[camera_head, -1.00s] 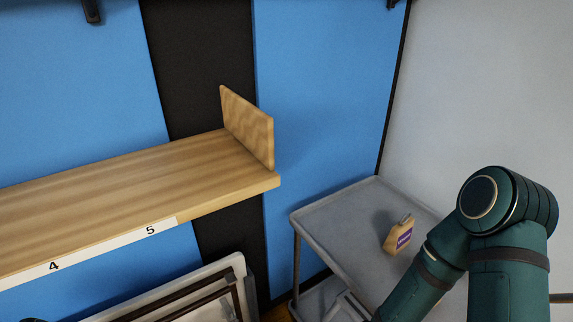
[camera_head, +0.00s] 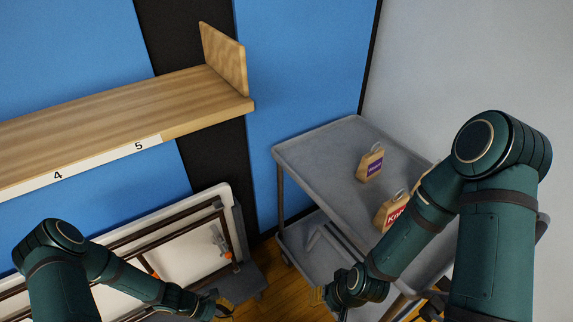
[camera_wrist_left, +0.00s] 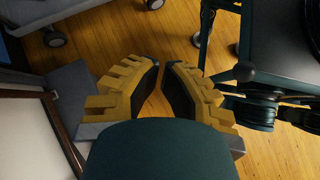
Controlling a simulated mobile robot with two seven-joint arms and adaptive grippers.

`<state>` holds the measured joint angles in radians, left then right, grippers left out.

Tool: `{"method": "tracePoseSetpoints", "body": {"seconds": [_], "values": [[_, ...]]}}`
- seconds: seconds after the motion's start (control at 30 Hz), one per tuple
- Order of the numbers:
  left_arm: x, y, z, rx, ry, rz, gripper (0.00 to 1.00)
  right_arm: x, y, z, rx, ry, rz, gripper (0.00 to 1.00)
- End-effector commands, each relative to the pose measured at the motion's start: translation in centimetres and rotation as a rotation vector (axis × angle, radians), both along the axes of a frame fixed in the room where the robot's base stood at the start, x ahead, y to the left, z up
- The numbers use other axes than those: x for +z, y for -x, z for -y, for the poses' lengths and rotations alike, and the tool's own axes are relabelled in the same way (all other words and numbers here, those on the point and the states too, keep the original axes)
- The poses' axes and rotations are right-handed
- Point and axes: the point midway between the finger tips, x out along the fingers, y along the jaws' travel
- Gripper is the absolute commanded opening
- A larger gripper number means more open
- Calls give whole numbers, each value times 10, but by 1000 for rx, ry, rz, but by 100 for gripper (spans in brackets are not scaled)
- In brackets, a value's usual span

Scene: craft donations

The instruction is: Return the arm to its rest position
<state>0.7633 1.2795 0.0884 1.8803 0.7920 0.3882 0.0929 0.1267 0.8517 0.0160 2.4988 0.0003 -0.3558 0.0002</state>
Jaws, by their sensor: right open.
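My left arm comes in at the lower left of the head view. Its gripper (camera_head: 222,303) is low in front of the white cart, with yellow fingers partly visible. In the left wrist view the two yellow fingers (camera_wrist_left: 162,75) have dark pads and a narrow gap between their tips, with nothing seen between them. My right arm crosses the right side of the head view, its forearm angled down to the left. Its gripper (camera_head: 318,296) shows only partly at the forearm's end, beside the grey cart, and is open.
A wooden shelf (camera_head: 120,105) with labels 4 and 5 is on the left wall. A grey cart (camera_head: 320,150) holds a purple-labelled bag (camera_head: 371,165) and a red-labelled bag (camera_head: 388,213), partly behind my right arm. A white-panelled cart (camera_head: 185,255) stands below the shelf. Wooden floor (camera_head: 262,255) shows between.

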Motion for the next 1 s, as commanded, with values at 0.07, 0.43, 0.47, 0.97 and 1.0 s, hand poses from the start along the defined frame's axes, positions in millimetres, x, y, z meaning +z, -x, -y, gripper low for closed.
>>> {"method": "tracePoseSetpoints", "body": {"seconds": [0.07,0.43,0.47,0.97,1.0], "values": [[18,7,10,-174,-81,63,0,0,0,0,0,0,-1,41],[118,16,52,-983,-439,624,0,0,0,0,-1,0,-1,41],[125,16,57,-1027,-454,673,0,0,0,0,-1,0,-1,41],[161,17,80,-1207,-503,909,0,0,0,0,-1,0,-1,41],[161,17,80,-1206,-503,908,0,0,0,0,-1,0,-1,41]]}}
